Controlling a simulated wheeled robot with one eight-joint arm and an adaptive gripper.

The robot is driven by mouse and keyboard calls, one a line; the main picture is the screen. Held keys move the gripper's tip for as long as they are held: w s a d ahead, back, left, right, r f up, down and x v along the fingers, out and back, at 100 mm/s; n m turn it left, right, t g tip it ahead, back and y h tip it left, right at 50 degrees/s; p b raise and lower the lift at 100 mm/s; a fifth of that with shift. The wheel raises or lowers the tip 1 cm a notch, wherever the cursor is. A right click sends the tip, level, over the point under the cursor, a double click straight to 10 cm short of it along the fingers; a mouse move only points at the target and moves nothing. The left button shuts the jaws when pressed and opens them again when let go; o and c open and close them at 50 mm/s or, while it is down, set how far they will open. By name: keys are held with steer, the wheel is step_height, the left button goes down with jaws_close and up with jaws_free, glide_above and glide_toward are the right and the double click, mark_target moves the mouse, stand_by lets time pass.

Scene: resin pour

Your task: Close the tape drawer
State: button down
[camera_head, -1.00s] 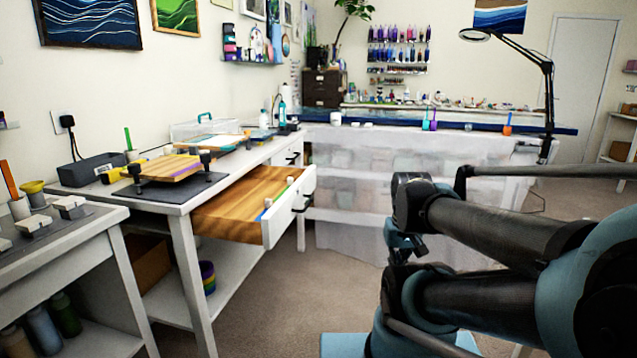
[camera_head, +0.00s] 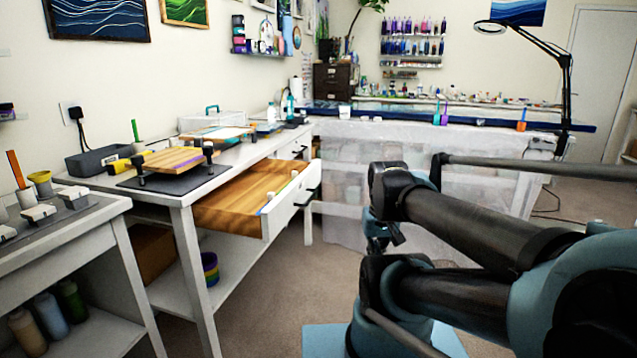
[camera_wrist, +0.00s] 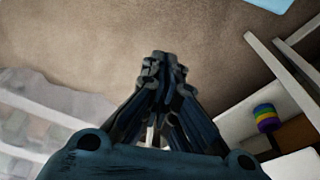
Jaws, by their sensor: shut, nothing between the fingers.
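The tape drawer (camera_head: 285,208) has a white front and wooden inside and is pulled out from the white workbench (camera_head: 180,196). A dark handle (camera_head: 308,197) is on its front. A few small white items and a blue one lie near its front edge. In the wrist view, my gripper (camera_wrist: 163,62) is shut and empty, over bare floor. The fingertips do not show clearly in the head view, where my arm is folded at the right, apart from the drawer. The drawer itself is not clearly seen in the wrist view.
A striped roll stack (camera_head: 210,268) sits on the shelf under the workbench and also shows in the wrist view (camera_wrist: 266,117). A sheet-covered table (camera_head: 345,160) stands behind. Another bench (camera_head: 95,225) is at the left. The carpet (camera_head: 265,300) before the drawer is clear.

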steer(key=w+a+r+m+y, duration=0.2)
steer(key=w+a+r+m, duration=0.1)
steer(key=w+r+m, duration=1.1)
steer(key=w+a+r+m+y, duration=0.2)
steer(key=w+m, duration=0.6)
steer(key=w, duration=1.4)
steer(key=w+a+f, duration=0.3)
steer(key=a+f, duration=0.4)
steer(key=f, duration=0.2)
steer(key=shift+a+f+g, duration=0.15)
steer(key=shift+a+g, duration=0.15)
steer(key=shift+w, duration=0.15)
